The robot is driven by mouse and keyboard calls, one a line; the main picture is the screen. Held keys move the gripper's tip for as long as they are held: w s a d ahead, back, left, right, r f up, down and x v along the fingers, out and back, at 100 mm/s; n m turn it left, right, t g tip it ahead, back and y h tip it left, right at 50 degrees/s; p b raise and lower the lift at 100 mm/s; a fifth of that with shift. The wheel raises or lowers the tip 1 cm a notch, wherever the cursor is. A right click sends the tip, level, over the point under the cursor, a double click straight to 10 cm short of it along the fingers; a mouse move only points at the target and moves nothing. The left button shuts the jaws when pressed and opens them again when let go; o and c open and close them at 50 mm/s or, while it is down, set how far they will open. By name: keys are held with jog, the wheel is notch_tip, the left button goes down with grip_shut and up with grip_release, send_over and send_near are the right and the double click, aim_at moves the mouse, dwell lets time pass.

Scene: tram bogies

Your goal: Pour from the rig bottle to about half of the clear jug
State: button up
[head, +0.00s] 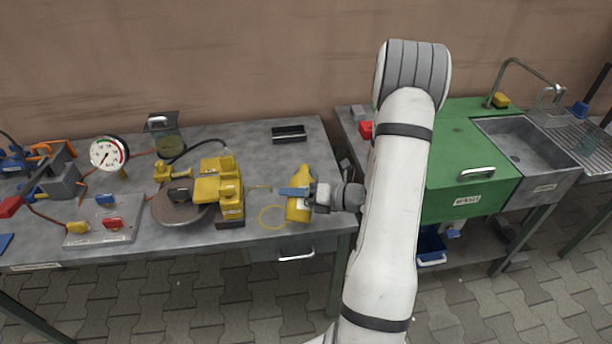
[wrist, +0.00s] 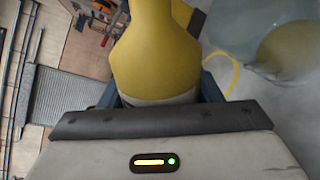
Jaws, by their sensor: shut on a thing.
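The yellow rig bottle (head: 299,210) is at the right end of the grey bench. My gripper (head: 296,191) reaches in from the right and is shut around it. In the wrist view the bottle (wrist: 155,55) fills the top middle, its body narrowing towards the upper edge. I cannot tell its exact tilt or whether it touches the bench. A pale, see-through shape (wrist: 290,50) with a yellowish patch shows at the wrist view's right.
A yellow ring (head: 272,217) lies left of the bottle. Further left are a yellow caliper unit (head: 220,188) over a disc (head: 172,208), and a gauge (head: 109,154). A black tray (head: 289,134) lies behind. A green cabinet (head: 460,150) and a sink (head: 525,145) stand right.

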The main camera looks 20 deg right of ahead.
jog(key=shift+s+a+r+m+g+p, duration=0.15)
jog(key=shift+r+m+g+p, duration=0.15)
jog(key=shift+r+m+p, duration=0.5)
dwell(1.1)
jog(key=shift+s+f+m+y+p, duration=0.15)
jog(key=shift+f+m+y+p, duration=0.25)
jog(key=shift+p, duration=0.5)
dwell(1.6)
jog(key=shift+w+r+m+g+p, duration=0.45)
jog(key=shift+r+m+p, duration=0.3)
jog(key=shift+p, duration=1.6)
dwell(1.1)
